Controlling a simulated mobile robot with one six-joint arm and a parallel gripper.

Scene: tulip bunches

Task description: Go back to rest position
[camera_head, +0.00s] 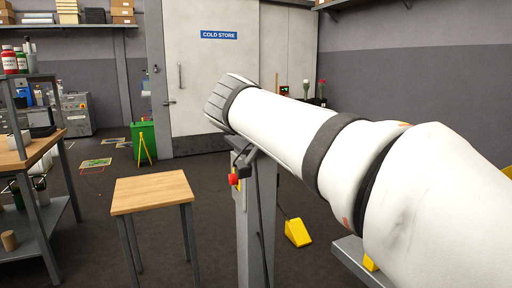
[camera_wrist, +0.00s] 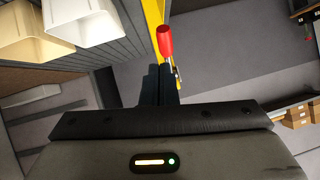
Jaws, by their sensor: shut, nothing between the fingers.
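My gripper (camera_wrist: 160,84) shows in the wrist view as dark fingers, close together with nothing seen between them. A red, rounded thing (camera_wrist: 166,42) lies in line just beyond the fingertips; I cannot tell whether it is a tulip head or touches them. In the head view my white arm stretches from the lower right to the upper middle, and I cannot make out the gripper there.
A small wooden table (camera_head: 153,191) stands bare at the left front. A workbench (camera_head: 18,152) is at the far left. A grey post (camera_head: 257,215) with a red button rises below my arm. A yellow wedge (camera_head: 297,232) lies on the floor. Cream bins (camera_wrist: 80,22) show in the wrist view.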

